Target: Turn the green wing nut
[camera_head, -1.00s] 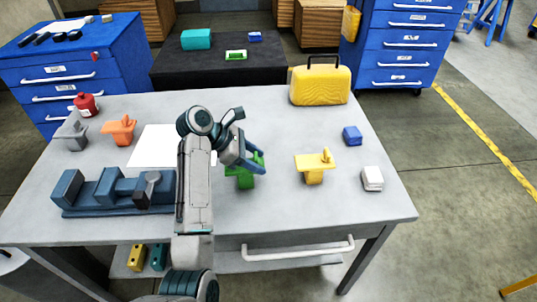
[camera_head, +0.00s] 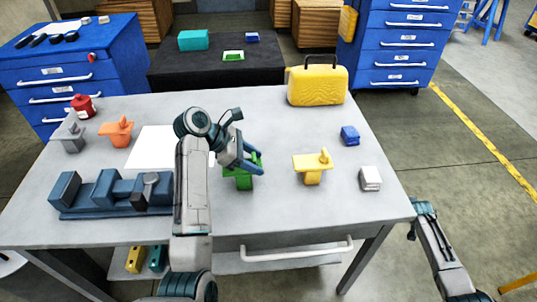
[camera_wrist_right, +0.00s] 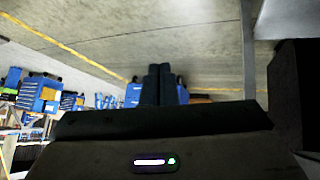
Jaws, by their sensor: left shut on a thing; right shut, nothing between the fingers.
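The green wing nut (camera_head: 240,180) stands on the grey table (camera_head: 290,215), right of the middle of my left arm. My left gripper (camera_head: 254,164) reaches it from the left and above and is shut on its upper part. The fingers partly hide the top of the nut, so its exact angle is hard to tell. My right gripper (camera_head: 424,208) is off the table's right edge, over the floor. In the right wrist view its dark fingers (camera_wrist_right: 159,85) are together and empty, with floor beyond.
A yellow wing nut (camera_head: 312,170) stands to the right. An orange one (camera_head: 117,131) and a grey one (camera_head: 70,134) stand at the left. A blue vise (camera_head: 110,195), a white sheet, a yellow case (camera_head: 316,86), a blue block (camera_head: 350,136) and a white block (camera_head: 370,179) are also on the table.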

